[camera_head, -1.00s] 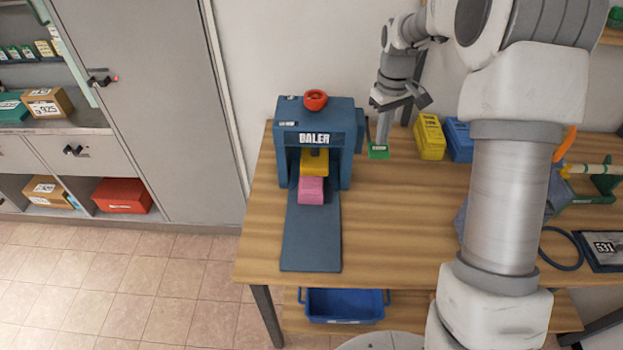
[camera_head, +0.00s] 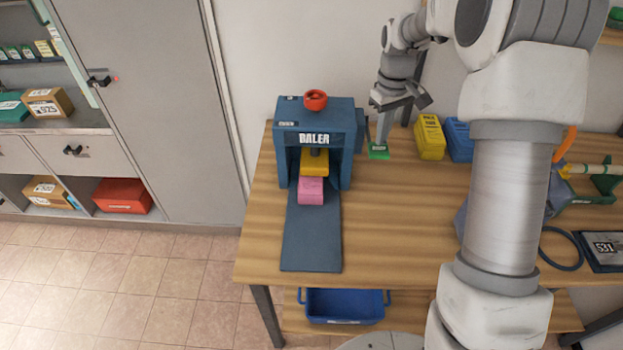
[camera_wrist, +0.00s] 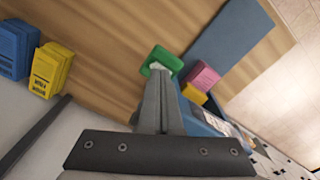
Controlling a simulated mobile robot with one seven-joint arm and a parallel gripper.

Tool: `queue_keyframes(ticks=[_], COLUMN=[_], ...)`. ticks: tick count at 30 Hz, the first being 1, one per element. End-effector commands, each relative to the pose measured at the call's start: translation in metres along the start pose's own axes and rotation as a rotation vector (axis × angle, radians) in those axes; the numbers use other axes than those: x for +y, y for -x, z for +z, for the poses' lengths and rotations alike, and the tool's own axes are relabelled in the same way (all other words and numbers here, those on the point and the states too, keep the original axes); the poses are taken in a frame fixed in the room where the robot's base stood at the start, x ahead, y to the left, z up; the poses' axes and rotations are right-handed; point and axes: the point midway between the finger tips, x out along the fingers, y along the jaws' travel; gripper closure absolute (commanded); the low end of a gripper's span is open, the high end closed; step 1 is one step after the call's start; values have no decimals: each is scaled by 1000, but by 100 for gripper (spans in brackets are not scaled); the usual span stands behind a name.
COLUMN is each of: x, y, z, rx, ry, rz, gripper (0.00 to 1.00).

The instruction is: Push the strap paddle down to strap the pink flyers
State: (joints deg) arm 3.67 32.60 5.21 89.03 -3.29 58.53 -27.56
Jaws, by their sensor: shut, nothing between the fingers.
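The blue baler (camera_head: 320,118) stands on the wooden table, with a red knob (camera_head: 315,99) on top. A yellow block (camera_head: 314,162) sits in its opening above the pink flyers (camera_head: 311,190), which rest at the inner end of the blue-grey tongue (camera_head: 311,240). The green strap paddle (camera_head: 379,151) is at the baler's right side. My gripper (camera_head: 382,133) is shut, pointing down right over the paddle. In the wrist view the fingertips (camera_wrist: 160,72) overlap the green paddle (camera_wrist: 158,58); whether they touch it is not certain. The pink flyers (camera_wrist: 203,74) also show there.
A yellow box (camera_head: 430,138) and a blue box (camera_head: 458,140) stand right of my gripper at the wall. A blue bin (camera_head: 344,306) is on the lower shelf. The tabletop right of the tongue is clear.

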Motion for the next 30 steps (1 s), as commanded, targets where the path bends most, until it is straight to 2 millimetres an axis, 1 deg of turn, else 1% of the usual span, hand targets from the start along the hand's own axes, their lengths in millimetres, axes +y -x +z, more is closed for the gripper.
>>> queue_keyframes(ticks=[14,30], x=[0,0], y=[-1,-24], z=[0,0], rx=[0,0], ry=[0,0], rz=[0,0], gripper=[100,100])
